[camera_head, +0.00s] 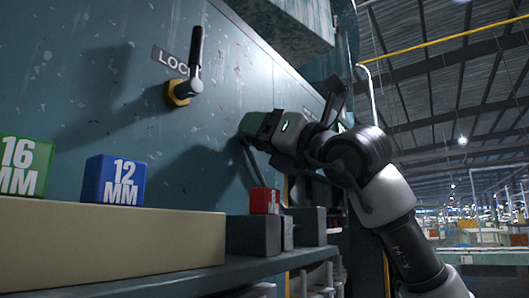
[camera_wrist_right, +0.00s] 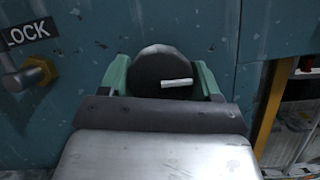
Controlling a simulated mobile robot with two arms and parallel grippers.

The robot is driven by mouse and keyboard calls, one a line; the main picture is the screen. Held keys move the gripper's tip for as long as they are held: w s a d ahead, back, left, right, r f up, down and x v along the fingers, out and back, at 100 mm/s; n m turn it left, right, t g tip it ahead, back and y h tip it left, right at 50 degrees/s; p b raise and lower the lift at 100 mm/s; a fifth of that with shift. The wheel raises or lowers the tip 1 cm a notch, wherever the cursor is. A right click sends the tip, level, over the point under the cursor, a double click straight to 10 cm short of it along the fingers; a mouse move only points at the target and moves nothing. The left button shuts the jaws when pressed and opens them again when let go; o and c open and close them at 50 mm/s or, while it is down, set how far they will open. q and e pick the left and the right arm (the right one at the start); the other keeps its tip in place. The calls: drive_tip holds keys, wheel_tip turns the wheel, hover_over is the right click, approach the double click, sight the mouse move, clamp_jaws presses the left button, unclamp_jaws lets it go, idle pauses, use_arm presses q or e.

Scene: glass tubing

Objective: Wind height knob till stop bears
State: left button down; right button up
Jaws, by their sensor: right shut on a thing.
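My right gripper (camera_head: 256,126) reaches in from the right and faces the teal machine panel (camera_head: 110,60). In the right wrist view its two green fingers (camera_wrist_right: 166,75) are shut on the sides of a round dark knob (camera_wrist_right: 158,66). The knob has a white pointer mark directed to the right. In the head view the knob is hidden behind the gripper. I see no stop touching anything. My left gripper is out of view.
A lock lever (camera_head: 196,62) on a brass nut (camera_head: 179,93) sticks out left of my right gripper; the nut also shows in the right wrist view (camera_wrist_right: 42,70). Open hall is at right.

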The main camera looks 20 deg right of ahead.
drive_tip(key=m+h+b, duration=0.1)
drive_tip(key=m+b, duration=0.1)
drive_tip(key=m, duration=0.1)
drive_tip(key=shift+s+f+m, duration=0.1)
drive_tip(key=shift+m, duration=0.2)
drive_tip(key=shift+m+t+h+b, duration=0.4)
drive_tip(key=shift+m+h+b, duration=0.5)
drive_tip(key=shift+m, duration=0.7)
drive_tip(key=shift+r+m+h, duration=0.25)
drive_tip(key=shift+m+h, duration=0.05)
drive_tip(key=o, duration=0.9)
drive_tip(key=b+v, duration=0.4)
drive_tip(key=v, duration=0.7)
